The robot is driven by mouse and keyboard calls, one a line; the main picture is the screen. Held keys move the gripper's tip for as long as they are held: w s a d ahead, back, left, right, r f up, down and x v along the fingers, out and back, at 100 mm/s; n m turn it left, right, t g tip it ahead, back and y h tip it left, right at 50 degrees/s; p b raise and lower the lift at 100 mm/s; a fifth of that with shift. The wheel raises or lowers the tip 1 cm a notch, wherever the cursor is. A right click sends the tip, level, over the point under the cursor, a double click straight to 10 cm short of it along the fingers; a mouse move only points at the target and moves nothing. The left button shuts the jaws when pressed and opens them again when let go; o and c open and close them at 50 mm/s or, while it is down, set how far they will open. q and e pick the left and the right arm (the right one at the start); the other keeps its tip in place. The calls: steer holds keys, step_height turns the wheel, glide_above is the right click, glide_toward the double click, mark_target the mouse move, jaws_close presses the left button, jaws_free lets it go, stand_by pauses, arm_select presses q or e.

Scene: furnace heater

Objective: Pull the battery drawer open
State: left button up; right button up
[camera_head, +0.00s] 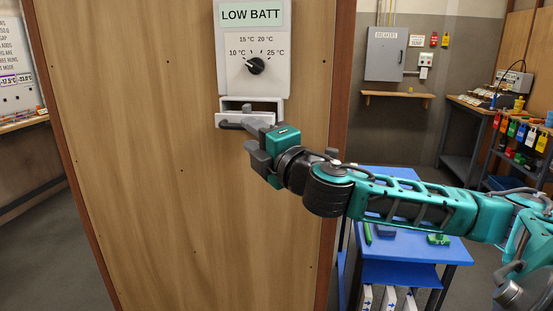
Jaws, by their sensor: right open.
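The white thermostat unit (254,83) is fixed to the wooden panel, with a "LOW BATT" display on top and a black dial (255,65) below. At its bottom, the battery drawer (232,117) stands out from the housing, with a dark gap showing above its front. My right gripper (239,135) is open at the drawer's front, with one dark finger overlapping the front's lower edge in the picture. I cannot tell whether it touches. The gripper partly hides the drawer's lower right. My left gripper is not in view.
The wooden panel (150,160) stands close in front. A blue table (400,250) with green tools is to the right, under my right arm. A grey breaker box (384,54) and a small shelf (397,95) are on the back wall. A workbench (480,108) is at far right.

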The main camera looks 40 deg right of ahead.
steer(key=s+f+p, duration=0.1)
steer(key=s+p, duration=0.4)
steer(key=s, duration=0.3)
steer(key=shift+s+a, duration=0.2)
steer(key=shift+a, duration=0.2)
stand_by(0.3)
stand_by(0.4)
steer(key=shift+f, duration=0.1)
